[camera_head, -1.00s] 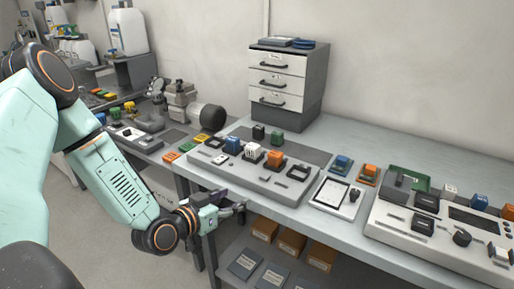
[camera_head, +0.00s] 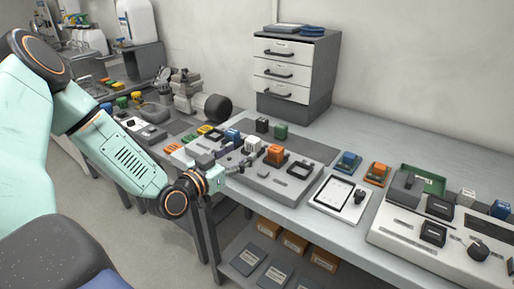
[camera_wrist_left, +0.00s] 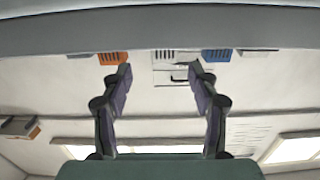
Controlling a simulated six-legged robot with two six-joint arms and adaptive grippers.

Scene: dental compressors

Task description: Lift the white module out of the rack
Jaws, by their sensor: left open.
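The white module (camera_head: 252,144) stands in the grey rack (camera_head: 258,181) on the bench, between a blue module (camera_head: 232,136) and an orange module (camera_head: 275,153). My left gripper (camera_head: 244,163) is open and empty at the front of the rack, just in front of the white module. In the left wrist view, the white module (camera_wrist_left: 165,56) shows in the gap between the spread fingertips (camera_wrist_left: 160,75), apart from them. The orange module (camera_wrist_left: 112,58) and blue module (camera_wrist_left: 216,55) lie just outside the fingers. The white module's lower part is hidden. My right gripper is out of view.
A black empty frame (camera_head: 299,170) sits on the rack's right part. Dark and green blocks (camera_head: 281,131) stand behind. A white tablet-like panel (camera_head: 338,198) and a large control unit (camera_head: 420,240) lie to the right. A drawer cabinet (camera_head: 290,75) stands at the back.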

